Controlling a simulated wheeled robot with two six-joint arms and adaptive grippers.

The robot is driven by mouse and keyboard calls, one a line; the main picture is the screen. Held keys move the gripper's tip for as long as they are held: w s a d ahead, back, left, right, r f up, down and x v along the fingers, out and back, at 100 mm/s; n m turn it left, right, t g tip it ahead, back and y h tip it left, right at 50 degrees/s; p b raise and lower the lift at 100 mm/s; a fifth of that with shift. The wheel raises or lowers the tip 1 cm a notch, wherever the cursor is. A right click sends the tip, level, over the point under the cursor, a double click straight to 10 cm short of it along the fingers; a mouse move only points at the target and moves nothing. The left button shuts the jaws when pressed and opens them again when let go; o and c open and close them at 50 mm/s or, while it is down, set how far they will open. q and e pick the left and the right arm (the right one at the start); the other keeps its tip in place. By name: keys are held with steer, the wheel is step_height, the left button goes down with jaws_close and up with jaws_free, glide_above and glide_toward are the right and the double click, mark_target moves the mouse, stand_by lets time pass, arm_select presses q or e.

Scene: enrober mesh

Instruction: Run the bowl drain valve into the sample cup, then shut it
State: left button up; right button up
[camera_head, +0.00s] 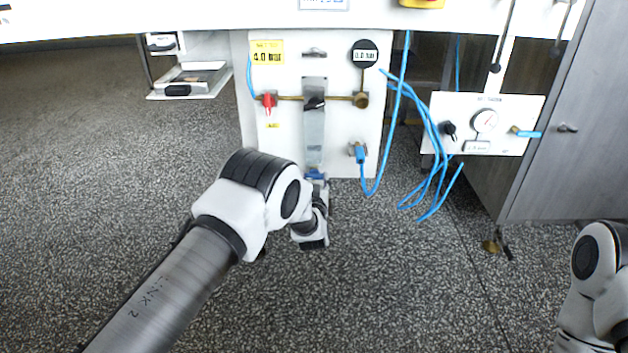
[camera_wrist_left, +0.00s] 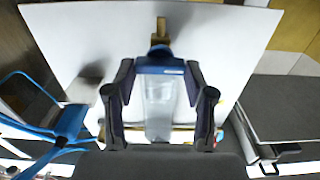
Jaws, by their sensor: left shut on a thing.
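A clear upright bowl (camera_head: 313,135) hangs on the front of the white panel, below a brass pipe. A blue collar (camera_head: 315,175) is at its lower end. In the left wrist view, which looks upside down, the bowl (camera_wrist_left: 160,105) runs between my fingers to the blue collar (camera_wrist_left: 160,68), with a brass stub (camera_wrist_left: 160,32) beyond it. My left gripper (camera_wrist_left: 162,72) has its fingertips on either side of the collar and is shut on it. In the head view my left wrist partly hides this spot. I cannot make out a separate sample cup. My right gripper is out of view.
The white panel (camera_head: 270,150) carries a red-handled valve (camera_head: 268,101), a round gauge (camera_head: 364,54) and a blue-hosed fitting (camera_head: 359,152). Loose blue hoses (camera_head: 432,165) hang to the right, near a regulator panel (camera_head: 510,112). An open tray (camera_head: 195,80) is at left. The speckled floor is clear.

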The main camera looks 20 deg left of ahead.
arm_select(q)
steer(key=shift+r+m, duration=0.1)
steer(key=shift+m, duration=0.2)
steer(key=shift+m+p, duration=0.7)
steer(key=shift+m, duration=0.3)
steer(key=m+p, duration=0.1)
steer(key=m, duration=0.2)
steer(key=shift+d+m, duration=0.15)
steer(key=shift+m, duration=0.15)
steer(key=m+p, duration=0.1)
steer(key=m, duration=0.2)
steer(key=shift+m, duration=0.3)
steer(key=m, duration=0.4)
steer(key=shift+f, duration=0.25)
steer(key=shift+d, duration=0.1)
steer(key=o, duration=1.2)
steer(key=shift+c, duration=0.2)
